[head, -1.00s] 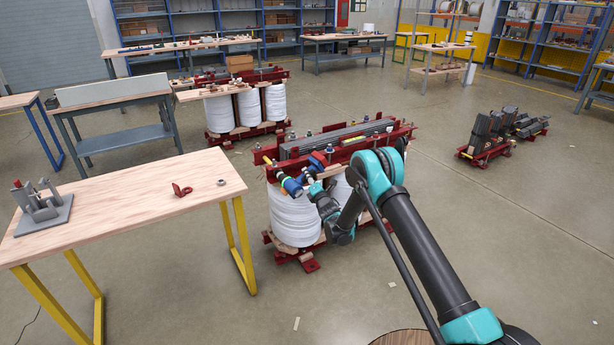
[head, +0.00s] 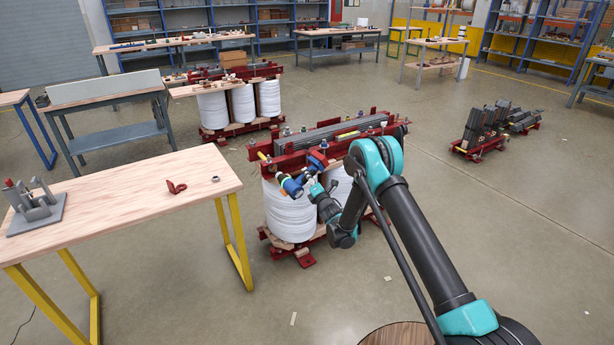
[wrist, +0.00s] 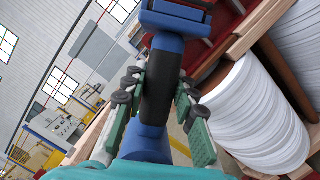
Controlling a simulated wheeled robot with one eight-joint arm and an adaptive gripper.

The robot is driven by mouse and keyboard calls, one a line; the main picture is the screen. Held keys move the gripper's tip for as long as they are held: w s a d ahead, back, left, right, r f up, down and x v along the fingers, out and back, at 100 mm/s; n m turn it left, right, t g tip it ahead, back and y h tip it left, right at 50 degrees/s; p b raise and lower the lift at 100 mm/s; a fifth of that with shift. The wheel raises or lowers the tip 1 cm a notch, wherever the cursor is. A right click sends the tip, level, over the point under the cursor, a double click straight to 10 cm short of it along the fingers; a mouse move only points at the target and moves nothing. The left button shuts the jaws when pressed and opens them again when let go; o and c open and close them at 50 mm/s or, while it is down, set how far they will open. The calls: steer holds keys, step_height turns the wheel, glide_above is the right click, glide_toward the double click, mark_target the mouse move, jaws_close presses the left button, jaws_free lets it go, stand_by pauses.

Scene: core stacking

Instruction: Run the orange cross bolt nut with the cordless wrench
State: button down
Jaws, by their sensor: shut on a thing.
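My gripper (wrist: 157,100) is shut on the blue and black cordless wrench (wrist: 157,82), with a finger pad on each side of its dark handle. In the head view the wrench (head: 292,187) is held at the front left of the near transformer core, by the red clamp beam (head: 285,162) above the white coils. The orange cross bolt nut cannot be made out, and whether the wrench touches any nut cannot be told.
The near core has white coils (head: 290,215) and red feet. A wooden workbench (head: 120,210) at left holds a grey fixture (head: 35,208), a red bracket (head: 176,187) and a small nut (head: 215,179). Another coil core (head: 240,105) stands behind.

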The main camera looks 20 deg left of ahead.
steer(key=shift+s+d, duration=0.1)
stand_by(0.3)
steer(key=shift+w+d+r+v, duration=0.1)
steer(key=shift+v, duration=0.65)
steer(key=shift+w+d+r+v, duration=0.1)
steer(key=shift+d+v, duration=0.05)
steer(key=shift+v, duration=0.65)
steer(key=shift+w+d+r+v, duration=0.1)
steer(key=shift+v, duration=0.65)
